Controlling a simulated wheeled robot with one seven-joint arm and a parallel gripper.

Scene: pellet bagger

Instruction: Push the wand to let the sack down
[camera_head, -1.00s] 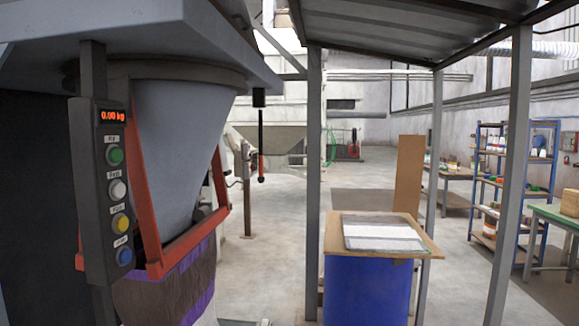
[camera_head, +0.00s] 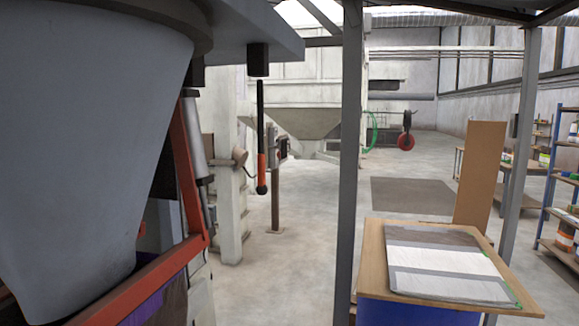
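The wand (camera_head: 260,135) hangs straight down from a dark block under the grey top plate of the bagger. It is a thin black rod with an orange-red lower part and a dark rounded tip. The sack (camera_head: 165,303) shows only as a purple and dark strip at the lower left, below the orange clamp frame (camera_head: 190,180). Most of the sack is cut off by the picture edge. The grey cone spout (camera_head: 80,150) fills the left side. My gripper is not in view.
A grey post (camera_head: 349,170) stands right of the wand. A wooden board with flat sacks (camera_head: 440,262) lies on a blue drum (camera_head: 400,312) at the lower right. A brown panel (camera_head: 480,172) stands behind it. The concrete floor between wand and post is clear.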

